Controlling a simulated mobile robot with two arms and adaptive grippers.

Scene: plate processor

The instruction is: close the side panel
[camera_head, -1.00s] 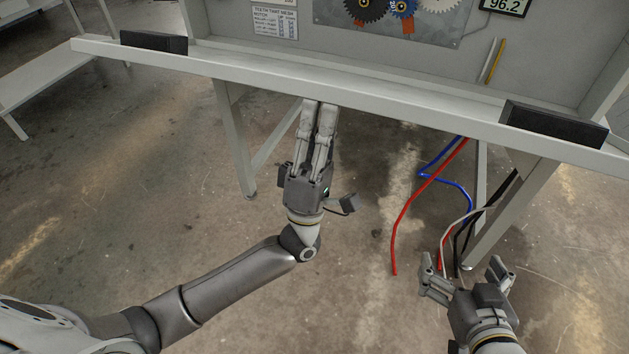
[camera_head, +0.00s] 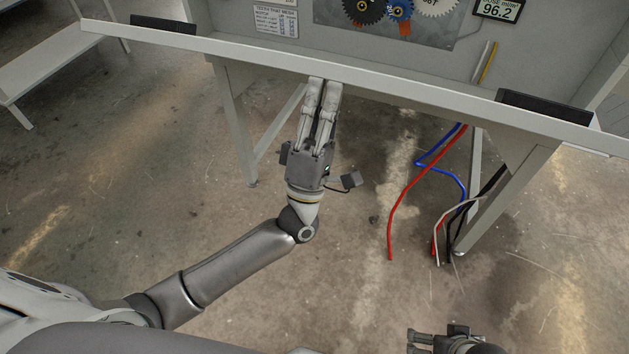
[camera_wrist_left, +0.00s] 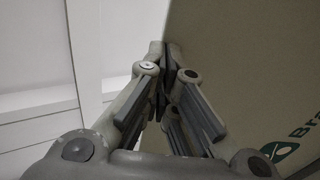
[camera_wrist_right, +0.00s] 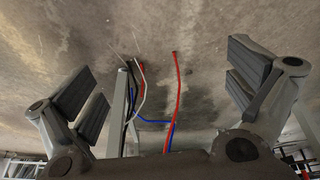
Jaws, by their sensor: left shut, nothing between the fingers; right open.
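In the head view, a long pale panel edge (camera_head: 400,94) runs across the front of the open machine, with a black block near each end; it seems to be the side panel. My left gripper (camera_head: 325,84) is shut and empty, its fingertips at the underside of this edge, left of its middle. In the left wrist view a tan surface with a green logo (camera_wrist_left: 245,60) fills the right, close to the fingers; I cannot tell whether they touch it. My right gripper (camera_head: 438,336) is open and empty at the bottom of the head view, away from the panel.
Inside the machine are gears (camera_head: 400,10), a display (camera_head: 497,10) and a yellow rod (camera_head: 488,62). A red cable (camera_head: 405,190) and other cables hang near the right leg. A pale bench (camera_head: 35,65) stands at the far left. Floor in front is clear.

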